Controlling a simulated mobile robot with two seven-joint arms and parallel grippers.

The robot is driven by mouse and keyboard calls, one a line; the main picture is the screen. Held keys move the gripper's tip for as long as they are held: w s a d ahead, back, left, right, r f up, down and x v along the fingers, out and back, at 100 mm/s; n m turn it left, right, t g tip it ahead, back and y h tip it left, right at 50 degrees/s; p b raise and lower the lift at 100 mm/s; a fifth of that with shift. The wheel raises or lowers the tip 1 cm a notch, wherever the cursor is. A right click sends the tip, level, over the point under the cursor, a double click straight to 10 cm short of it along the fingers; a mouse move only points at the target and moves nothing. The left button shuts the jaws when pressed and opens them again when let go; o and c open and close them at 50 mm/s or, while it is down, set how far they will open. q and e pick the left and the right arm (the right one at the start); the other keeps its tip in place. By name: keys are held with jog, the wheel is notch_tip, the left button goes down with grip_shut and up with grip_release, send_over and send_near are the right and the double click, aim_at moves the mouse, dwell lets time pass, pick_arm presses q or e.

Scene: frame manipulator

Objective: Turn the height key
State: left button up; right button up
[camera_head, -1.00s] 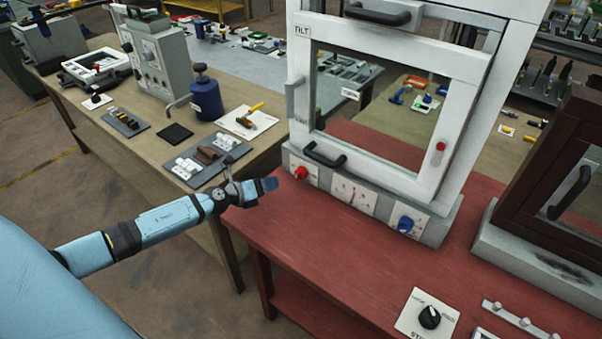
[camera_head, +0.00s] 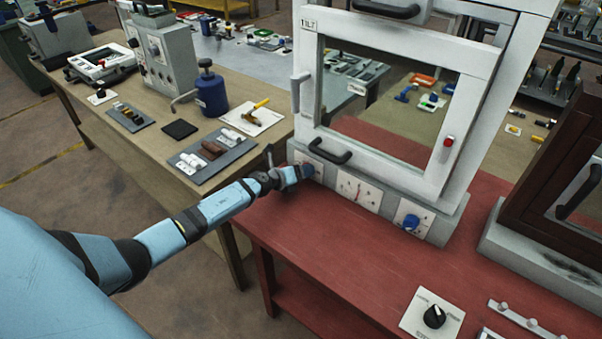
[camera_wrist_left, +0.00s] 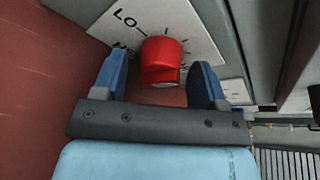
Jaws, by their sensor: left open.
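A red knob (camera_wrist_left: 162,60) sits on a white dial plate (camera_wrist_left: 195,25) marked "Lo" in the left wrist view. In the head view this plate is at the left of the white frame's base, and my gripper hides the knob. My left gripper (camera_head: 303,172) is open. Its blue fingers (camera_wrist_left: 117,72) stand on either side of the knob, with visible gaps, so it is not gripped. The white frame (camera_head: 390,190) stands upright on the red table, with a "TILT" label at its upper left. My right gripper is not in view.
A blue knob (camera_head: 411,222) sits at the right of the base, and a middle dial plate (camera_head: 358,190) lies between. A black handle (camera_head: 330,153) juts out above the left plate. A black selector knob (camera_head: 434,316) lies nearer. The red table (camera_head: 330,240) is clear in front.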

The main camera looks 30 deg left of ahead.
pick_arm(q)
jog(key=c, duration=0.9)
jog(key=shift+r+m+p, duration=0.15)
jog(key=shift+m+p, duration=0.15)
jog(key=shift+p, duration=0.35)
jog(key=m+y+p, duration=0.1)
jog(key=m+p, duration=0.1)
jog(key=p, duration=0.1)
jog(key=shift+r+y, duration=0.15)
jog(key=shift+y, duration=0.15)
jog(key=shift+m+p, duration=0.4)
jog(key=shift+p, duration=0.55)
jog(key=shift+f+m+y+p, duration=0.25)
jog(key=shift+m+y+p, duration=0.45)
jog(key=shift+p, duration=0.2)
